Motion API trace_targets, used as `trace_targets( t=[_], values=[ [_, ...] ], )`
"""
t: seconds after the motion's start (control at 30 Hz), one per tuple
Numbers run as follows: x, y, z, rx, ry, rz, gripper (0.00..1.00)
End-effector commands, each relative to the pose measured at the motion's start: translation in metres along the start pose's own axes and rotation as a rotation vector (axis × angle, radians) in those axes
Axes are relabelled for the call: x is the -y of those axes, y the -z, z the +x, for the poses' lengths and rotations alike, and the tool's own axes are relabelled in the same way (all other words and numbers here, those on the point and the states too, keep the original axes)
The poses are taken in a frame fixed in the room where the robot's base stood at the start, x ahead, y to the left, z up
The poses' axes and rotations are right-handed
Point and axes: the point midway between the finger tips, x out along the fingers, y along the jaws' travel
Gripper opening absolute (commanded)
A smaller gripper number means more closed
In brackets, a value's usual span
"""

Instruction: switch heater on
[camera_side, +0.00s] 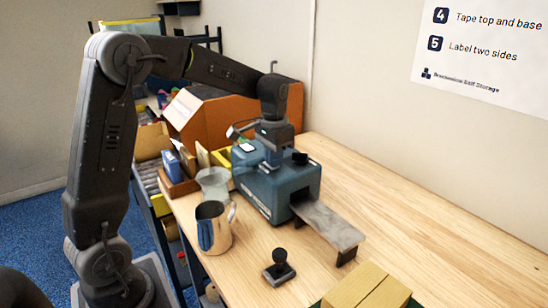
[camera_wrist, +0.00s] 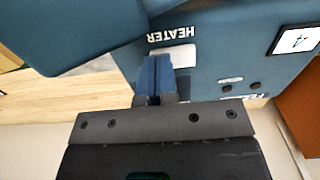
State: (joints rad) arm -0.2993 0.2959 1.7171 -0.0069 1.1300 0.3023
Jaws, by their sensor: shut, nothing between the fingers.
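A blue-teal machine (camera_side: 283,192) with a metal chute stands on the wooden bench in the side view. In the wrist view its top (camera_wrist: 215,75) carries the word HEATER, upside down, beside a pale plate (camera_wrist: 183,55). My gripper (camera_wrist: 153,62) is shut and empty, its blue fingertips over or at the edge of this plate. The fingers partly cover the plate, so the heater switch and its position are hidden. I cannot tell if the tips touch. In the side view my gripper (camera_side: 272,150) is above the machine's top, its fingertips not clearly visible.
A metal jug (camera_side: 212,228) and a clear cup (camera_side: 214,184) stand left of the machine. A stamp-like tool (camera_side: 279,268) and a carton (camera_side: 366,290) are in front. Two dark knobs (camera_wrist: 240,87) sit on the machine. The bench's right side (camera_side: 440,230) is clear.

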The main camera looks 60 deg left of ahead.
Motion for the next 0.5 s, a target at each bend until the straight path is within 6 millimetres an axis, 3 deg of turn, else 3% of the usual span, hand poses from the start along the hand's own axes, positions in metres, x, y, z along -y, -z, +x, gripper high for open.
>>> trace_targets(
  t=[0.5],
  values=[
    [-0.0009,-0.0001,0.0048,0.002,0.000,0.000,0.00]
  ],
)
